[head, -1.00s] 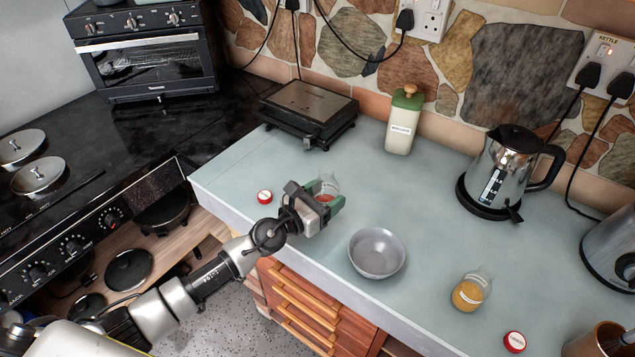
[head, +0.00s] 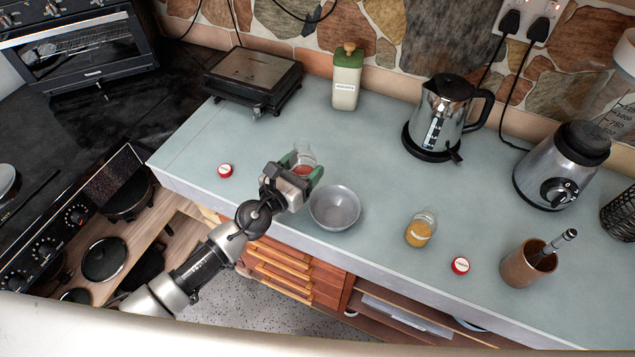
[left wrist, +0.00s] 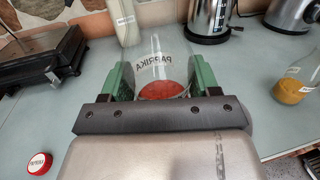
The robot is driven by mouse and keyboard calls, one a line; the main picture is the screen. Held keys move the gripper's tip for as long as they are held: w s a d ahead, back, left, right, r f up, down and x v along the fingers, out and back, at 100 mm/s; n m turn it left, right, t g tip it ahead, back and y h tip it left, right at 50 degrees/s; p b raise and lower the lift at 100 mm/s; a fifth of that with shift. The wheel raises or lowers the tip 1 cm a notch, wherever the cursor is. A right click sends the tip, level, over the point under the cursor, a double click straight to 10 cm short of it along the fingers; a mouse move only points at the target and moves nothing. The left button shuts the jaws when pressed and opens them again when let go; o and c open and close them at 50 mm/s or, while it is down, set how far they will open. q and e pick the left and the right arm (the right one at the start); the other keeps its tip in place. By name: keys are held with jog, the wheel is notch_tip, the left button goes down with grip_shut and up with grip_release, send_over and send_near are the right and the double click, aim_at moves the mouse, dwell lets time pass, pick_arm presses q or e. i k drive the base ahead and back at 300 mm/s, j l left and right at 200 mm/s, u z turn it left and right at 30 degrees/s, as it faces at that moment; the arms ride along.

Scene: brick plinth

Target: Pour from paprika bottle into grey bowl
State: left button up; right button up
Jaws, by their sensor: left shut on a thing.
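The paprika bottle (left wrist: 160,72) is clear glass with red powder low inside and a PAPRIKA label. My left gripper (head: 301,176) is shut on it, with a green finger on each side in the left wrist view. The bottle (head: 304,160) looks about upright and has no cap on. The grey bowl (head: 335,208) is on the counter just right of the gripper in the head view, and looks empty. Whether the bottle touches the counter I cannot tell. My right gripper is not in view.
A red paprika cap (head: 225,170) lies left. A jar of yellow spice (head: 421,229) and another red cap (head: 460,265) are right of the bowl. A kettle (head: 440,115), green-topped bottle (head: 346,78) and grill (head: 253,80) stand behind. The counter's front edge is near the bowl.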

aim_at(335, 208)
jog(key=j+z, duration=0.35)
jog(key=i+j+z, duration=0.1)
jog(key=j+z, duration=0.2)
jog(key=j, duration=0.25)
